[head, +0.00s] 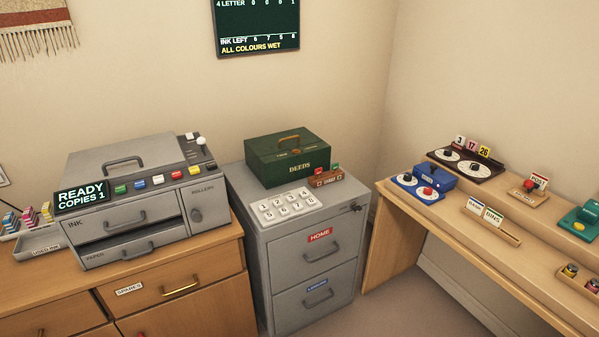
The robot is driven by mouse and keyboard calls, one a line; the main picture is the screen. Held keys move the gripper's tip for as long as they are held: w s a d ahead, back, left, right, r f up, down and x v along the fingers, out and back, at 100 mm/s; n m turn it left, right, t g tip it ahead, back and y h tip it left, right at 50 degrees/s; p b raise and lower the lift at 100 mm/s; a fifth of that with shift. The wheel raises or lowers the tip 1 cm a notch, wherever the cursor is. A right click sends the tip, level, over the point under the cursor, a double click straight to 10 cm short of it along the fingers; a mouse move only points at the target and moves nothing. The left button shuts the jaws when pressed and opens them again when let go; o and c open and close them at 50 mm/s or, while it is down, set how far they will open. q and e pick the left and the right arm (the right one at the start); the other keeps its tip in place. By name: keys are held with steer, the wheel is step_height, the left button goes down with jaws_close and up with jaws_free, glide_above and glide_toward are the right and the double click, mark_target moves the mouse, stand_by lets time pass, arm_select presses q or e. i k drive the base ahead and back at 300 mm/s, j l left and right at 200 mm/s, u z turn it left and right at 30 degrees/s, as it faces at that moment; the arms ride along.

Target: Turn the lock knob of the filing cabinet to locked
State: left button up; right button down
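The grey filing cabinet (291,260) stands in the middle of the head view, between a wooden cabinet and a desk. It has two drawers, both looking shut. The upper one has a red HOME label (320,235) and the lower one a blue label (317,285). A small dark lock knob (356,208) sits at the upper right of the cabinet's front. It is too small to tell which way it is turned. Neither of my grippers is in the head view.
A green DEEDS box (288,163), a white number keypad (287,208) and a small brown stand (327,177) sit on the cabinet. A grey copier (135,200) stands on the wooden cabinet (185,270) at left. The desk (395,240) at right holds several devices. Some floor shows between cabinet and desk.

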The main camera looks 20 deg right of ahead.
mark_target(354, 206)
steer(key=z, duration=1.6)
